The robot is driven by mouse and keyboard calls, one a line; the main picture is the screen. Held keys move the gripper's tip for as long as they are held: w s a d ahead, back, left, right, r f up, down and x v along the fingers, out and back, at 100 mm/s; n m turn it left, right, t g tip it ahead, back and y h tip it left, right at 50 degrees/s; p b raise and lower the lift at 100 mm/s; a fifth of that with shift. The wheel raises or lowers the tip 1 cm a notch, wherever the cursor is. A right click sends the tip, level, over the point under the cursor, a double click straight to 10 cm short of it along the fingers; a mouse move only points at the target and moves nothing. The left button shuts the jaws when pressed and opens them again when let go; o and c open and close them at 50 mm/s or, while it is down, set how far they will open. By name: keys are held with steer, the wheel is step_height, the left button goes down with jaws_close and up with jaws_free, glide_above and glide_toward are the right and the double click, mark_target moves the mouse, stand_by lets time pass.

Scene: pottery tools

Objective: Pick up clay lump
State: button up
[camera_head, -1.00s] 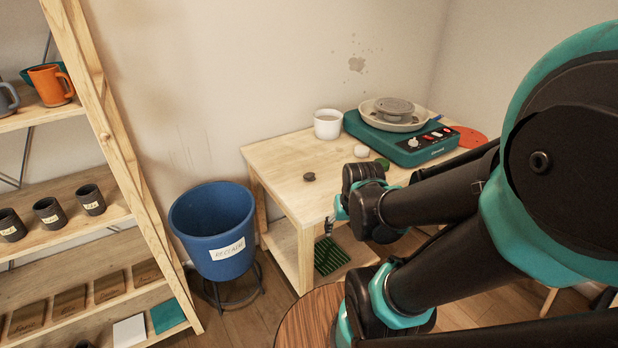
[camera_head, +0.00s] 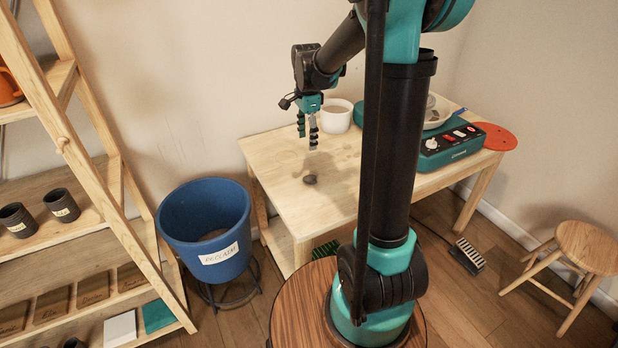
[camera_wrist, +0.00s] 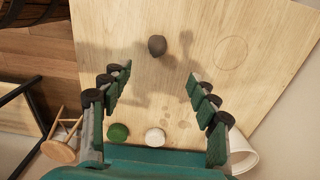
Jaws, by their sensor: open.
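A small dark brown clay lump (camera_head: 310,179) lies on the wooden table (camera_head: 275,160), left of its middle. It also shows in the wrist view (camera_wrist: 157,45), beyond the fingertips and roughly midway between them. My gripper (camera_head: 307,138) hangs above the table, fingers pointing down, a little above the lump and apart from it. In the wrist view my gripper (camera_wrist: 157,78) is open, with nothing between its fingers. A green lump (camera_wrist: 118,132) and a white lump (camera_wrist: 155,137) lie near the gripper's base in that view; my arm hides them in the head view.
A white cup (camera_head: 337,116) stands on the table behind my gripper. A teal pottery wheel (camera_head: 452,149) is at the table's right. A blue bucket (camera_head: 205,225) stands left of the table, beside a wooden shelf (camera_head: 100,190). A stool (camera_head: 588,247) is at the right.

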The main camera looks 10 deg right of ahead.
glide_above(310, 176)
steer(key=f, duration=1)
steer(key=shift+w+a+f, duration=0.15)
steer(key=shift+a+f, duration=0.2)
steer(key=shift+s+d+f, duration=0.1)
steer(key=shift+d+f, duration=0.05)
steer(key=shift+f, duration=1.25)
steer(key=shift+s+d+f, duration=0.1)
steer(key=shift+d+f, duration=0.05)
steer(key=shift+f, duration=1.2)
steer(key=shift+c, duration=0.4)
steer(key=c, duration=1.1)
steer(key=shift+c, duration=0.2)
steer(key=shift+r, duration=0.1)
step_height(310, 176, up, 20)
